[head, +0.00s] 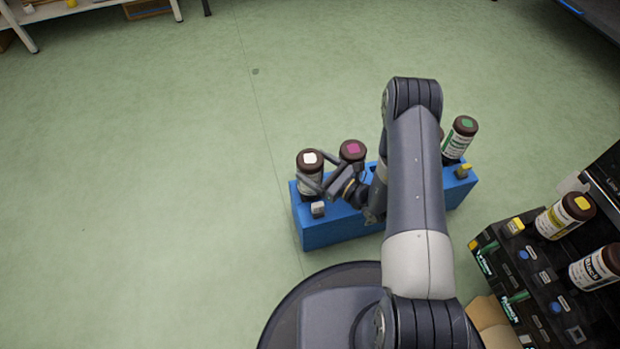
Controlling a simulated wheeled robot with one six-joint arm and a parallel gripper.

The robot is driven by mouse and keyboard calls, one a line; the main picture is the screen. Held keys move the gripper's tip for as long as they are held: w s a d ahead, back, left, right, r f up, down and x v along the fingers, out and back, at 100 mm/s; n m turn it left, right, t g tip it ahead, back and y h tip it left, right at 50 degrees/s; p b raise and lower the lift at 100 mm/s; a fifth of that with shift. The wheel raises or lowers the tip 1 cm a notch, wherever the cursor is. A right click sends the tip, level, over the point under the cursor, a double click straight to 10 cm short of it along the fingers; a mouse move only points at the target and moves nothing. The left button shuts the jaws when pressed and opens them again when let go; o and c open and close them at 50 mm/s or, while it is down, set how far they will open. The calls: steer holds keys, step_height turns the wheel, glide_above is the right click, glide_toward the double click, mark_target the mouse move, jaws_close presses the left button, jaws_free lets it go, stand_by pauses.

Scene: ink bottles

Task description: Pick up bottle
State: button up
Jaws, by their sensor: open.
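A dark-capped bottle with a white square on its lid (309,175) stands at the left end of the blue holder (322,236). A bottle with a magenta square on its lid (353,152) stands just right of it. A bottle with a green square (461,138) stands at the holder's right end. Part of another brown cap shows behind my arm. My gripper (318,172) is open, with its fingers by the white-marked bottle, overlapping it in view. I cannot tell whether they touch it. My arm hides the middle of the holder.
A black rack (520,290) at the lower right holds a yellow-capped bottle (566,215) and a white-labelled bottle (597,267). A cardboard-coloured box (493,322) lies beside it. A white shelf (85,8) stands at the top left. The green floor left of the holder is clear.

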steer(key=shift+x, duration=1.05)
steer(key=c, duration=1.5)
